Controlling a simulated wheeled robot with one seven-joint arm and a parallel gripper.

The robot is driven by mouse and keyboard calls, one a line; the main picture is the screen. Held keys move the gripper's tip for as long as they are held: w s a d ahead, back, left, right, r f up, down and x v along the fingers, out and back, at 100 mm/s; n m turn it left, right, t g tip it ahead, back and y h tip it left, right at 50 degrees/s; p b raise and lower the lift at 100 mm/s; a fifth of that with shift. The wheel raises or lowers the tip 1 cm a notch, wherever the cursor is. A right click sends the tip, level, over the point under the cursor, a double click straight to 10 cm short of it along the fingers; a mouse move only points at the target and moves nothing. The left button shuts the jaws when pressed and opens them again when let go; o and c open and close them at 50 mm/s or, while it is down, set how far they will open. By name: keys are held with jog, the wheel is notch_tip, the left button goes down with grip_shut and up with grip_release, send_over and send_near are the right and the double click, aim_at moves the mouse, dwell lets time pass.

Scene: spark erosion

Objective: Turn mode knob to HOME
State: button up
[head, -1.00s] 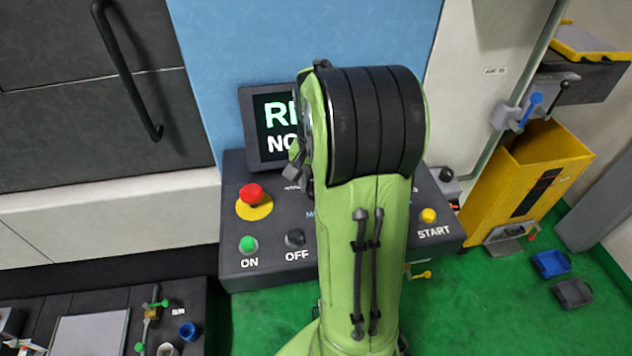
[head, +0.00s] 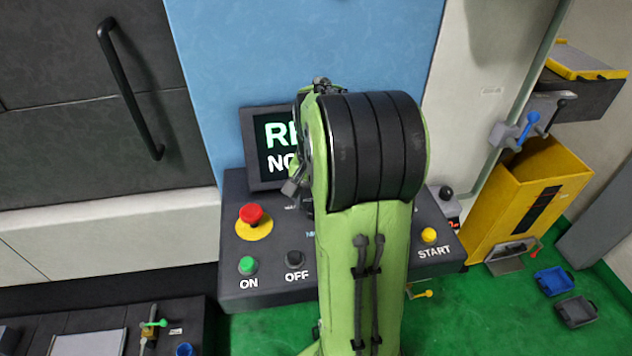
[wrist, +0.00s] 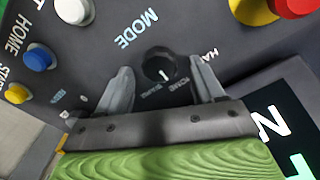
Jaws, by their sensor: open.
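The mode knob (wrist: 160,65) is a round black knob with a white pointer line, beside the MODE label in the wrist view. Its pointer line faces roughly toward the bottom of the picture. Small labels around it are upside down and only partly readable. My gripper (wrist: 163,84) is open, with one grey finger on each side of the knob. Gaps show between both fingers and the knob; I cannot tell how far down the fingers reach. In the head view my green arm hides the knob and the gripper.
The control panel (head: 270,281) also bears a red emergency button (head: 252,215), a green ON button (head: 247,265), a black OFF button (head: 295,259) and a yellow START button (head: 429,235). A blue button (wrist: 38,57) is labelled HOME. A lit screen (head: 265,145) stands behind the panel.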

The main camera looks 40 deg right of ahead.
notch_tip(320, 180, up, 15)
jog(key=p, duration=0.3)
jog(key=shift+f, duration=0.1)
